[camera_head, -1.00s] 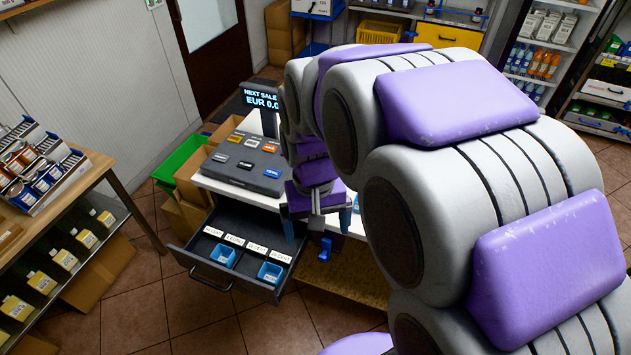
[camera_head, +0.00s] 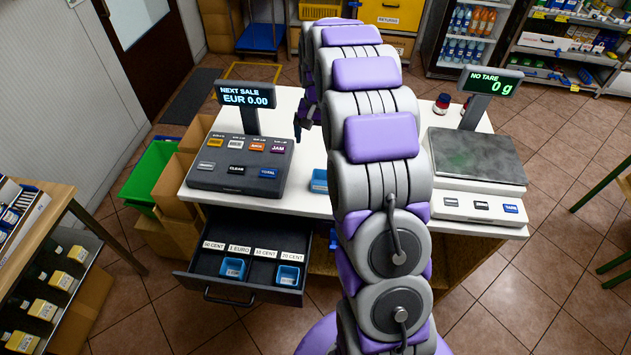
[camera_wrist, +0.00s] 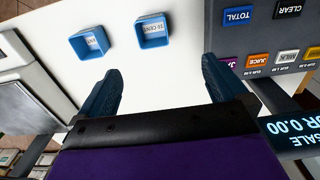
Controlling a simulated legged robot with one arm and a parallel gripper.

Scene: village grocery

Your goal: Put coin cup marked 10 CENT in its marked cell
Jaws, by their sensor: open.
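A blue cup (camera_wrist: 152,31) stands on the white counter in the wrist view; its small label seems to read 10 CENT. A second blue cup (camera_wrist: 88,43) stands left of it, label unclear. In the head view one blue cup (camera_head: 319,181) shows on the counter; my arm may hide the other. My gripper (camera_wrist: 162,84) is open and empty above the counter, the cups ahead of its fingertips. The head view shows part of my gripper (camera_head: 300,127) left of my arm. The open drawer (camera_head: 251,292) has a 10 CENT label (camera_head: 265,253) with an empty cell below it.
Other drawer cups sit under the 1 EURO label (camera_head: 232,267) and the 20 CENT label (camera_head: 288,277); the 50 CENT cell looks empty. The cash register (camera_head: 240,165) stands on the counter's left, a scale (camera_head: 475,158) on its right. A green crate (camera_head: 150,170) stands left.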

